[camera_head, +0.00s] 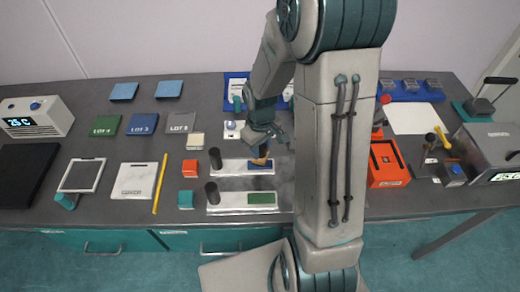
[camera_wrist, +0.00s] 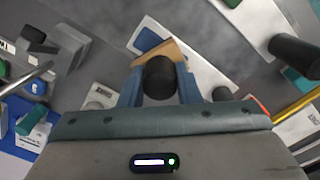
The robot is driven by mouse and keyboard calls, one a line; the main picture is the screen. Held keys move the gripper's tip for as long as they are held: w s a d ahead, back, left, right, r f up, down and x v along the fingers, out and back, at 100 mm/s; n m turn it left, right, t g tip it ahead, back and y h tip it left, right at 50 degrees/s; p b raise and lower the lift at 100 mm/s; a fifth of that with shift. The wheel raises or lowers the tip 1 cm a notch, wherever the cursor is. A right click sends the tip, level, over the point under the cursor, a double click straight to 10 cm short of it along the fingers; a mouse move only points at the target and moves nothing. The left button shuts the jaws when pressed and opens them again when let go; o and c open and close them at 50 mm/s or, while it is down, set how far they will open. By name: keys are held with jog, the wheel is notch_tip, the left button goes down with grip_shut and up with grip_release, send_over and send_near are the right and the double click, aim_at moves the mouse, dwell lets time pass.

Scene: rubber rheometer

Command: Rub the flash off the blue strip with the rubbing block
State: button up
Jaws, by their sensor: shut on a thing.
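The blue strip (camera_head: 262,170) lies on the right part of a white plate (camera_head: 230,168) with a dark upright post at its left. In the wrist view part of the blue strip (camera_wrist: 148,40) shows just beyond the block. My gripper (camera_head: 262,150) is shut on the rubbing block (camera_wrist: 174,50), a tan wedge-like piece with a dark round knob between the fingers. The block is over the blue strip and hides part of it. I cannot tell whether it touches the strip. No flash can be made out at this size.
A second white plate (camera_head: 233,203) with a green strip (camera_head: 262,198) and a dark post lies just nearer. An orange block (camera_head: 189,168) and a teal block (camera_head: 185,200) stand to the left. An orange box (camera_head: 386,165) stands right of my arm.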

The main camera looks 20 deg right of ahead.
notch_tip(320, 180, up, 2)
jog(key=shift+w+d+p, duration=0.1)
jog(key=shift+d+p, duration=0.05)
jog(key=shift+p, duration=0.4)
jog(key=shift+r+p, duration=1.1)
jog(key=shift+r, duration=0.45)
jog(key=shift+f, duration=0.1)
